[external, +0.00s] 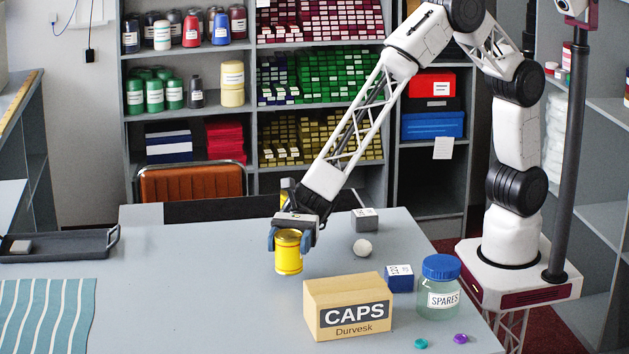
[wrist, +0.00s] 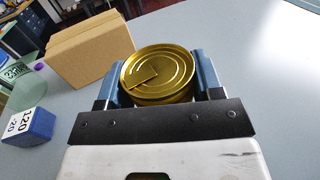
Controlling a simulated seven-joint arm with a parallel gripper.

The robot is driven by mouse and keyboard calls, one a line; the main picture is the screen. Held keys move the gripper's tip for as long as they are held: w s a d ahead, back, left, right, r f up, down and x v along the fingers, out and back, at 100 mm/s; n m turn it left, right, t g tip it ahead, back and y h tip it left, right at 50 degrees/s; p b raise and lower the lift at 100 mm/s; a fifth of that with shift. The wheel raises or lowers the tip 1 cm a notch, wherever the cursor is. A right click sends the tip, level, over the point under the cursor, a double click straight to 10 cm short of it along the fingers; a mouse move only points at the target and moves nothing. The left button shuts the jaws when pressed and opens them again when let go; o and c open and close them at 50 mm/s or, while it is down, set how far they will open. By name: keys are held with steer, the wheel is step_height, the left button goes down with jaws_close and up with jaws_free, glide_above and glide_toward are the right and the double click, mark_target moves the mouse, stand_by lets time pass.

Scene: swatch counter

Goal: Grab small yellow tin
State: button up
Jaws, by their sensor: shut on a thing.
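The small yellow tin (external: 288,254) is a short yellow cylinder, upright in the external view near the middle of the grey table. In the wrist view its round gold lid (wrist: 158,72) faces the camera. My gripper (external: 291,240) has its blue fingers on either side of the tin and is shut on it. In the wrist view the fingers (wrist: 158,82) press against both sides of the tin. Whether the tin's base touches the table or is slightly raised, I cannot tell.
A CAPS cardboard box (external: 322,291) stands close in front of the tin. The table left of the tin is clear up to a striped cloth (external: 45,310).

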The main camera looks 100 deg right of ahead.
step_height(320, 180, up, 7)
steer(key=shift+r, duration=0.2)
